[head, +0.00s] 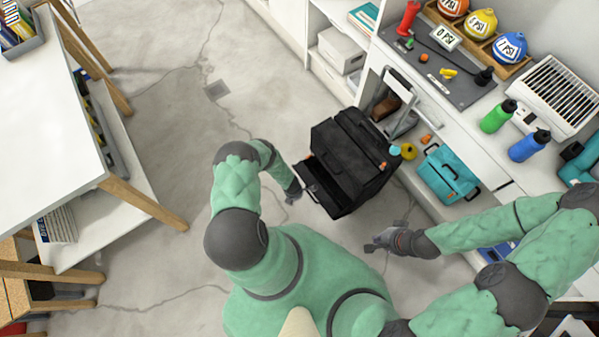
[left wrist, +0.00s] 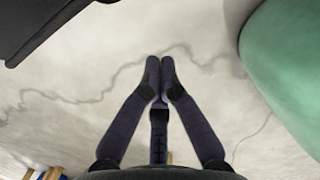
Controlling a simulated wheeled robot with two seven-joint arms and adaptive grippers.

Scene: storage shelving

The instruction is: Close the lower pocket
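The black bag (head: 353,147) stands on the floor in front of the shelving in the head view. Its lower pocket (head: 318,187) hangs open as a flap on the side toward the left. My left gripper (head: 297,191) is low beside the pocket's left edge; I cannot tell in the head view whether it touches. In the left wrist view the left gripper's fingertips (left wrist: 160,62) are together with nothing between them, and a dark edge of the bag (left wrist: 35,25) shows at the upper left. My right gripper (head: 374,244) is over the floor below the bag; its fingers are too small to read.
White shelving (head: 455,130) runs along the right, with a teal bag (head: 447,173) on its lower shelf and bottles on top. A white table (head: 50,130) with wooden legs stands at the left. The floor between is clear.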

